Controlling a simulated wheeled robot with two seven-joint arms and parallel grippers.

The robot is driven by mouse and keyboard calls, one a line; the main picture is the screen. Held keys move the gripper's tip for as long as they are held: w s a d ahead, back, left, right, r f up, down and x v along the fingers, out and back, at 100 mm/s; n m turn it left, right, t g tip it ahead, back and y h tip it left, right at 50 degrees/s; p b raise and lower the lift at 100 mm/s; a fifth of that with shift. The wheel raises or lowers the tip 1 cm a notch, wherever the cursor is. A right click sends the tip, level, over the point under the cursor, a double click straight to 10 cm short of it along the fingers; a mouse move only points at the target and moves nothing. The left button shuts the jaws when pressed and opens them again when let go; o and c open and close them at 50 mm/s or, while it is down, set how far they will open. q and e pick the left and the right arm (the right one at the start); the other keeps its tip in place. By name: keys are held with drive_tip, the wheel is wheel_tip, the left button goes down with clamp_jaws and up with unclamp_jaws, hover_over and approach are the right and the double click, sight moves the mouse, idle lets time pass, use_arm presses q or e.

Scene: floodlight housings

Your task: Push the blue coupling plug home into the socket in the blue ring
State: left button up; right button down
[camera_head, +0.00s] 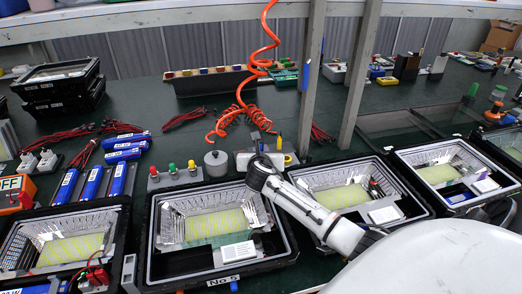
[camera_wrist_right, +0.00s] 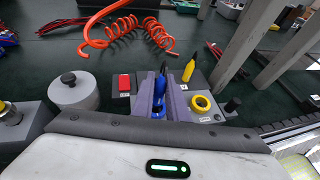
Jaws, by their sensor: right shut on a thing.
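My right gripper (camera_wrist_right: 161,98) is shut on the blue coupling plug (camera_wrist_right: 160,84), which stands between its two purplish fingers in the right wrist view. Just below the plug there is a blue part that looks like the blue ring (camera_wrist_right: 157,114), partly hidden by the fingers. I cannot tell how deep the plug sits in the socket. In the head view my right arm reaches in from the right, and the gripper (camera_head: 256,158) is over the pale connector block (camera_head: 240,160); the plug is hidden there. My left gripper is not in view.
A grey cylinder with a black knob (camera_wrist_right: 72,92) stands further left. An orange coiled hose (camera_head: 243,105) hangs behind. Open floodlight housings (camera_head: 150,240) line the front.

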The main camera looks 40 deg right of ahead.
drive_tip(key=shift+f+b, duration=0.5)
drive_tip(key=shift+f, duration=0.65)
idle(0.5)
drive_tip(key=shift+r+p, duration=0.5)
drive_tip(key=shift+r, duration=0.2)
drive_tip(key=shift+f+b, duration=0.4)
drive_tip(key=shift+f, duration=0.25)
idle(1.2)
drive_tip(key=c, duration=1.7)
unclamp_jaws()
drive_tip(key=shift+f, duration=0.15)
drive_tip(key=shift+o, duration=0.2)
drive_tip(key=shift+s, duration=0.1)
drive_tip(key=v, duration=1)
drive_tip(key=shift+a+r+p, duration=0.15)
drive_tip(key=shift+r+p, duration=0.1)
drive_tip(key=shift+p, duration=0.1)
